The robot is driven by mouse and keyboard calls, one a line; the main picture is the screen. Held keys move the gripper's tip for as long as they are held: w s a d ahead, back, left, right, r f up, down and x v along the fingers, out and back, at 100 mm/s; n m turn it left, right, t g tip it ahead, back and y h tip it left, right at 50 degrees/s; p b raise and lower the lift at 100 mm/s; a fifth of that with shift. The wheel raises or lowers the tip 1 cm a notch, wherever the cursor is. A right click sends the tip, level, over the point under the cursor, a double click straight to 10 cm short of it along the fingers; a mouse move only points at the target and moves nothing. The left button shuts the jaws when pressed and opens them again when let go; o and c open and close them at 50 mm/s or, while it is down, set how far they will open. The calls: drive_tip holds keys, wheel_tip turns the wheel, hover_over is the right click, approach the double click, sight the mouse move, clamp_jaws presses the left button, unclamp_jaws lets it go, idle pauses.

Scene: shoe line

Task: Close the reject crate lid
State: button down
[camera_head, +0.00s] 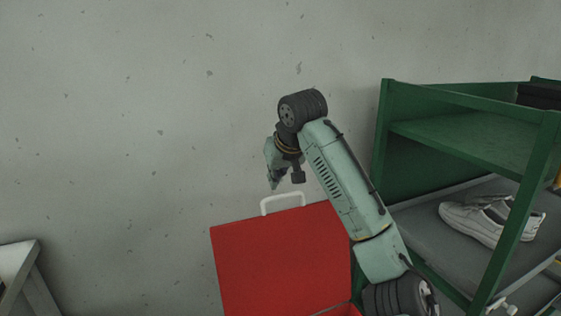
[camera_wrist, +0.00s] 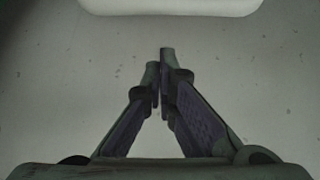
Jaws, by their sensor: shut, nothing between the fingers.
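The reject crate's red lid (camera_head: 275,258) stands raised, facing me, in the lower middle of the head view. A white handle (camera_head: 282,202) sticks up from its top edge. A strip of the red crate (camera_head: 341,310) shows at the bottom edge; the rest is cut off or behind my arm. My gripper (camera_head: 273,186) is just above and left of the handle, apart from it in the picture. In the wrist view my gripper (camera_wrist: 162,55) has its fingertips together with nothing between them. A pale bar, likely the handle (camera_wrist: 170,5), crosses the top of that view.
A green shelf rack (camera_head: 400,128) stands at the right, with a white shoe (camera_head: 475,222) on its grey lower deck. A pale grey stand (camera_head: 22,265) is at the far left. A speckled grey wall (camera_head: 120,130) fills the background.

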drive_tip(key=s, duration=0.1)
drive_tip(key=s+d, duration=0.1)
drive_tip(key=s, duration=0.1)
drive_tip(key=shift+s+d+r+p, duration=0.1)
drive_tip(key=shift+s+d+p, duration=0.1)
drive_tip(key=shift+s+p, duration=0.15)
drive_tip(key=shift+d, duration=0.1)
